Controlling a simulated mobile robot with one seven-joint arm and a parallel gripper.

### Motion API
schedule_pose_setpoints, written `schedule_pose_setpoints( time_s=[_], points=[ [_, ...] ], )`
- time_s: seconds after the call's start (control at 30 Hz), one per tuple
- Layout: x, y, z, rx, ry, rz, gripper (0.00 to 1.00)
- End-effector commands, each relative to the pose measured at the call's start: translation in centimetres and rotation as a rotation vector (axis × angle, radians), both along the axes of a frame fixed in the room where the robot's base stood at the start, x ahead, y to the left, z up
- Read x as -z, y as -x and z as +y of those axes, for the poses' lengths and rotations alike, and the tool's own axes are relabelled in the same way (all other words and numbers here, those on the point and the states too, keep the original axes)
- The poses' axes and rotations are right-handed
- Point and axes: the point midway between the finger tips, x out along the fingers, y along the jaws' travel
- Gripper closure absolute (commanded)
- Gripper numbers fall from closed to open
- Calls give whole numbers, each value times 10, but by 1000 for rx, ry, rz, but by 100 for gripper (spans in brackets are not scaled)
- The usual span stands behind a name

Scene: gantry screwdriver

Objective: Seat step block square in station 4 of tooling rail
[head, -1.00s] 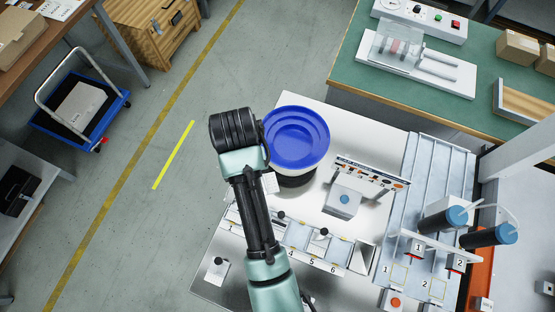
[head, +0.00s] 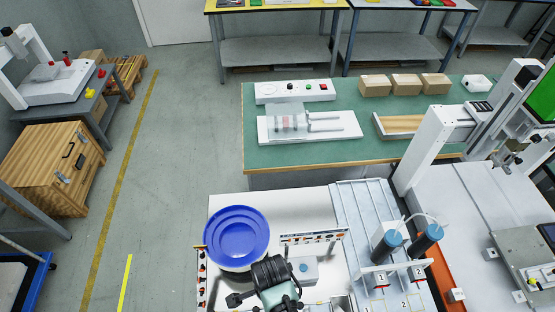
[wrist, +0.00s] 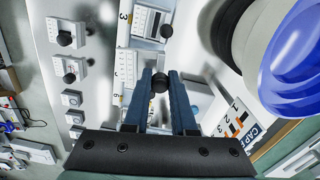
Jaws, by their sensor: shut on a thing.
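My gripper (wrist: 159,78) is in the wrist view, its two dark blue fingers shut on a black round knob (wrist: 158,84). The knob looks like the step block's handle; the block's body below it is mostly hidden, so I cannot tell whether it is seated or square. The tooling rail (wrist: 125,65) runs beside and beyond the fingers, with a printed "3" near the top. Another white block with a black knob (wrist: 166,32) sits ahead of the fingers. The station 4 label is not readable. In the head view my fingers are hidden.
A blue round bowl-like part (head: 236,236) stands close by; it also fills the wrist view's right (wrist: 300,55). A printed strip sign (head: 314,237) and a grey block (head: 304,268) stand right of my arm.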

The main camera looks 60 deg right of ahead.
Motion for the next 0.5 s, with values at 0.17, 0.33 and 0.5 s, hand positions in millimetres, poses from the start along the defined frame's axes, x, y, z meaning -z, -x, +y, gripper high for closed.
schedule_pose_setpoints(
  time_s=[0.17, 0.33, 0.5],
  points=[
    [4, 12, -8, 145, 4, 3, 100],
    [12, 13, -9, 159, 5, 2, 100],
    [27, 13, -9, 156, 5, 2, 100]
  ],
)
